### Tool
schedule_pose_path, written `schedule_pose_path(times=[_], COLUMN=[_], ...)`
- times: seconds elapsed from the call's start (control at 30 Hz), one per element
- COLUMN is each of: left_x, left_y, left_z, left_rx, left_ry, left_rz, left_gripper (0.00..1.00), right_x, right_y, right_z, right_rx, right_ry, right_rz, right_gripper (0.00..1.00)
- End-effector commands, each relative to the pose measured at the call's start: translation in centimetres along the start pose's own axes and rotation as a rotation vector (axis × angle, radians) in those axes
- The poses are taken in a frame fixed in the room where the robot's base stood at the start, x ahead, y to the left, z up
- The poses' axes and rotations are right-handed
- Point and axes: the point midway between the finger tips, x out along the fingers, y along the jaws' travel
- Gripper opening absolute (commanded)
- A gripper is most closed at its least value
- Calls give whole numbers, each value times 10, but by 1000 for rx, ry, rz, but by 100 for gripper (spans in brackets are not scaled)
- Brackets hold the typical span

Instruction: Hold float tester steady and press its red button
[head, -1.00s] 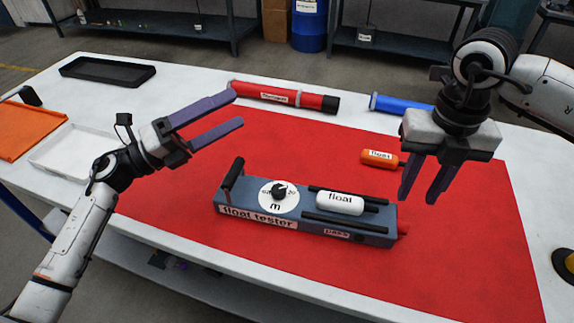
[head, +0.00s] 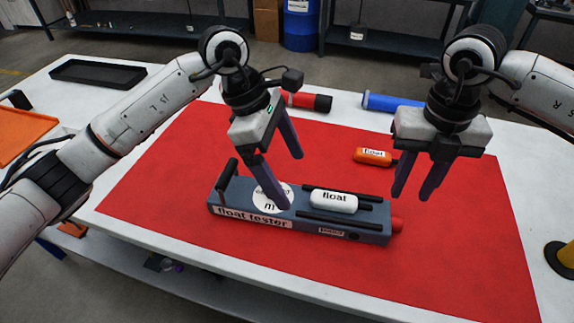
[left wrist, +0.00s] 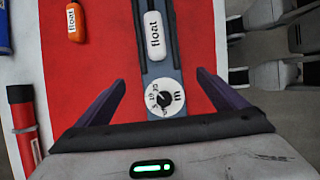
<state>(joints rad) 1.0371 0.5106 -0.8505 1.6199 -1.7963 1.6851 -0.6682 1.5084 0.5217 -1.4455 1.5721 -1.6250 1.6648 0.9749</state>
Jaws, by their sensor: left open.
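The float tester (head: 310,226) is a long blue-grey box lying on the red mat. It carries a black handle (head: 227,178), a round white dial (head: 268,200) and a white float (head: 334,200). Its red button (head: 397,225) sticks out at the right end. My left gripper (head: 291,180) is open and points down above the dial, partly covering it. In the left wrist view the tester (left wrist: 178,76) and its dial (left wrist: 164,99) lie between the two spread fingers. My right gripper (head: 414,195) is open and empty above the mat, behind and above the red button.
An orange float (head: 372,156) lies behind the tester, close to my right gripper. A red tube (head: 310,101) and a blue tube (head: 390,103) lie at the mat's back edge. The mat (head: 450,260) is clear in front of the tester.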

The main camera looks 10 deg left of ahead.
Motion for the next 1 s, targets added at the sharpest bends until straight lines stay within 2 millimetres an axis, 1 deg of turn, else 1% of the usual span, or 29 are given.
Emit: schedule_pose_path(times=[0.3, 0.5, 0.7, 0.97, 1.0], left_x=[54, 83, 97, 98, 98], left_y=[-2, -2, -1, -1, -1], left_z=[1, 1, 1, 1, 1], left_rx=[-1, -3, -1, -1, -1], left_ry=[-3, -4, -4, -4, -4], left_rz=[-6, -5, -3, -2, -2], left_gripper=[92, 92, 92, 92, 90], right_x=[0, 0, 0, 0, 0], right_y=[0, 0, 0, 0, 0], right_z=[0, 0, 0, 0, 0], right_rx=[0, 0, 0, 0, 0], right_ry=[0, 0, 0, 0, 0], right_rz=[0, 0, 0, 0, 0], right_gripper=[31, 31, 31, 31, 31])
